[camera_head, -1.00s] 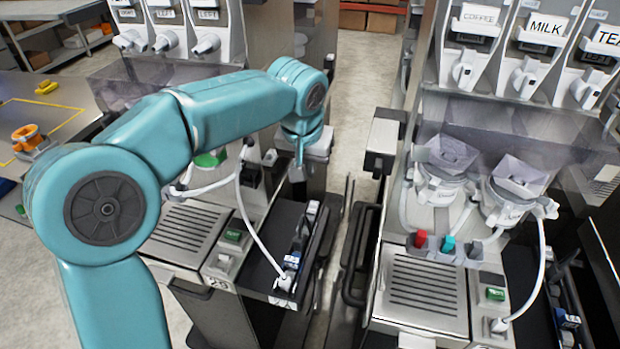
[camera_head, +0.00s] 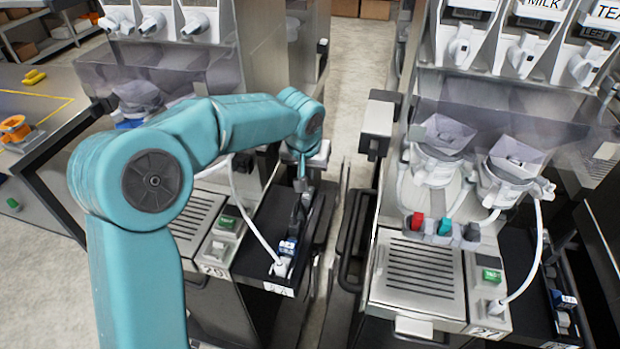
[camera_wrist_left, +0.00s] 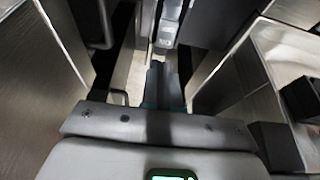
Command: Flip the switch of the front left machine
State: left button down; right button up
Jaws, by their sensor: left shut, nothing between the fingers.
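The front left machine (camera_head: 213,262) stands left of the aisle, with a slotted drip tray (camera_head: 197,215) partly behind my arm. A small green switch (camera_head: 228,222) sits on its front panel, right of the tray; I cannot tell its position. My left gripper (camera_head: 301,180) is shut and empty, pointing down over the black side shelf (camera_head: 262,245), right of and farther back than the green switch. I cannot tell whether it touches anything there. In the left wrist view, the teal fingers (camera_wrist_left: 163,88) point toward a narrow grey and white part. My right gripper is not in view.
A white cable runs to a plug by a blue-labelled device (camera_head: 287,246) on the side shelf. Black handles (camera_head: 352,240) edge the narrow gap between.

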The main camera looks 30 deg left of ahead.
aim_at(309, 193)
pick_arm(q)
jog(key=shift+s+x, duration=0.2)
jog(key=shift+x, duration=0.75)
jog(key=shift+s+x, duration=0.15)
jog(key=shift+x, duration=0.75)
jog(key=shift+w+d+f, duration=0.1)
jog(key=shift+f, duration=0.1)
jog(key=p, duration=0.2)
jog(key=shift+r+g+p, duration=0.2)
jog(key=shift+g+p, duration=0.15)
jog(key=shift+g, duration=0.05)
jog(key=shift+w+f, duration=0.2)
jog(key=shift+f, duration=0.45)
jog(key=shift+s, duration=0.15)
jog(key=shift+s+d+f+b, duration=0.1)
jog(key=shift+s+f+b, duration=0.1)
jog(key=shift+s+b, duration=0.2)
jog(key=shift+s+d+r, duration=0.1)
jog(key=shift+s+r, duration=0.05)
jog(key=shift+s, duration=0.25)
jog(key=shift+r, duration=0.1)
